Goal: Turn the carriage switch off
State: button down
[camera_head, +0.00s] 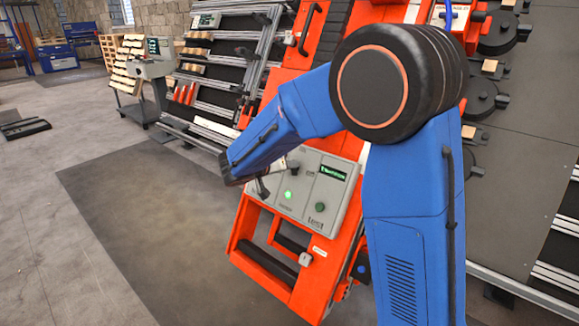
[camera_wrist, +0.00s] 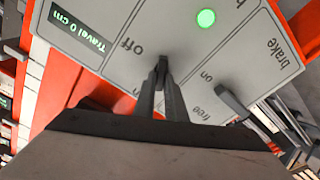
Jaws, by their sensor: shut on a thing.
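A grey control panel (camera_wrist: 95,30) with "off", "on", "free" and "brake" labels fills the upper wrist view. My gripper (camera_wrist: 163,72) is at the panel between "off" and "on", its two dark fingers closed together on the carriage switch. The fingers hide most of the switch, so I cannot tell which way it points. A round green lamp (camera_wrist: 206,18) is lit, and the display (camera_wrist: 80,30) reads "Travel 0 cm". In the head view the panel (camera_head: 310,215) sits on the orange carriage (camera_head: 262,262), and my arm hides most of the gripper.
A second dark lever (camera_wrist: 235,103) stands right of my gripper, close to the "free" label. Open floor (camera_head: 110,210) lies left of the carriage. A screen stand (camera_head: 152,70) stands farther back.

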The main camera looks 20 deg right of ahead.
jog(key=n, duration=0.8)
jog(key=n+y, duration=0.1)
jog(key=n, duration=0.3)
jog(key=shift+w+a+f, duration=0.1)
jog(key=shift+a+f, duration=0.15)
dwell(0.4)
jog(key=c, duration=1.8)
grip_release()
jog(key=shift+a, duration=0.15)
jog(key=v, duration=1.7)
jog(key=shift+r, duration=0.2)
